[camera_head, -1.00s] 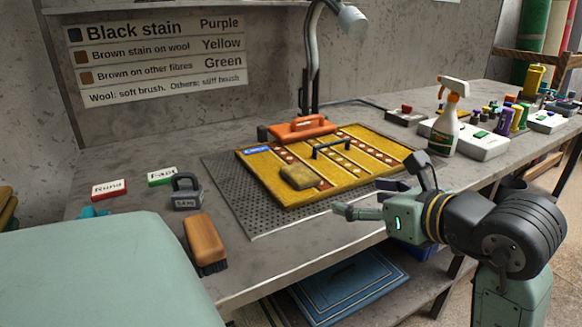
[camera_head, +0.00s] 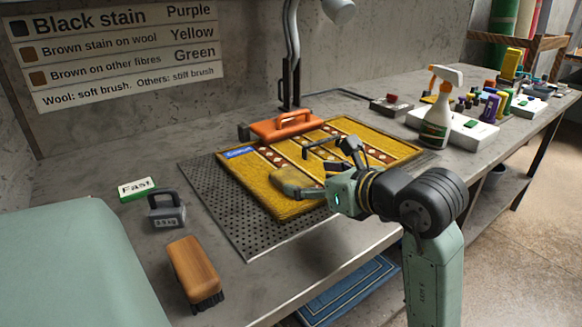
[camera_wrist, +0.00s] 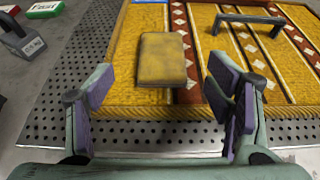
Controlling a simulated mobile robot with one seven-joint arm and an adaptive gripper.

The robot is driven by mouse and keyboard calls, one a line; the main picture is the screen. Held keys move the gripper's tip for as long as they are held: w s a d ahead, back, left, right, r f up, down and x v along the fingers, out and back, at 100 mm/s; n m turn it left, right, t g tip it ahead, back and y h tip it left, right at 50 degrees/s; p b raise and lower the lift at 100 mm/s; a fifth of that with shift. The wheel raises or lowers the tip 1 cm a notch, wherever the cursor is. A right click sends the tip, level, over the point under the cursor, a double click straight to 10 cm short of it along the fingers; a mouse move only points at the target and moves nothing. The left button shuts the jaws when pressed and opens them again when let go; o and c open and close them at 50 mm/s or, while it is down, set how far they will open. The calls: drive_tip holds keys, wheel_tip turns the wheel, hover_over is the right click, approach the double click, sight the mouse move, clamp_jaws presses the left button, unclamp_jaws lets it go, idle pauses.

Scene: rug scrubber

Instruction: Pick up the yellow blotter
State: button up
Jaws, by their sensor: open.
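The yellow blotter (camera_wrist: 162,59) is a small worn yellow block lying on the yellow patterned rug (camera_wrist: 130,93). In the wrist view it lies ahead of my gripper (camera_wrist: 165,92), between the lines of its two fingers and not touching them. My gripper is open and empty, with purple pads facing each other. In the head view my gripper (camera_head: 330,171) is over the front part of the rug, close to the blotter (camera_head: 293,183), whose right side is partly hidden by a finger.
The rug lies on a perforated grey plate (camera_head: 222,205). An orange-handled tool (camera_head: 287,126) and a dark bar handle (camera_wrist: 246,20) are on the rug. A weight (camera_head: 165,210) and wooden brush (camera_head: 195,270) stand left. A spray bottle (camera_head: 437,115) stands right.

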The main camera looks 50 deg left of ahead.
sight(297, 183)
drive_tip(key=p+x, duration=0.1)
drive_tip(key=x, duration=0.4)
drive_tip(key=shift+w+a+f, duration=0.1)
drive_tip(key=shift+f, duration=0.25)
drive_tip(key=shift+c, duration=0.3)
drive_tip(key=shift+s+f, duration=0.2)
drive_tip(key=c, duration=1.1)
drive_tip(key=shift+r, duration=0.15)
